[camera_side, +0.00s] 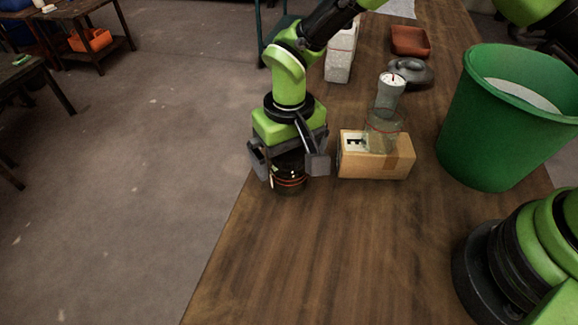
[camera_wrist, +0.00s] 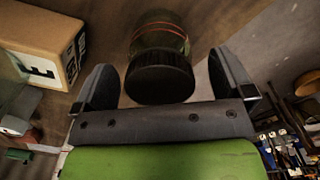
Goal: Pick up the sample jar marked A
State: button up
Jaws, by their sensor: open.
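A glass jar with a black lid and orange-red bands (camera_side: 289,186) stands near the left edge of the wooden table. It also shows upside down in the wrist view (camera_wrist: 160,82), with its lid facing my gripper. My gripper (camera_side: 290,172) points down over this jar and is open, with one finger on each side of it. In the wrist view a gap shows between each finger and the lid. No letter A can be read on the jar.
The box (camera_side: 392,166), with a black letter on a white label, stands just right of my gripper. A green bin (camera_side: 490,130) stands right. The front table is clear.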

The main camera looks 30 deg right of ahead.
notch_tip(320, 180, down, 2)
jog(key=shift+f, duration=0.25)
jog(key=c, duration=1)
jog(key=shift+r, duration=0.1)
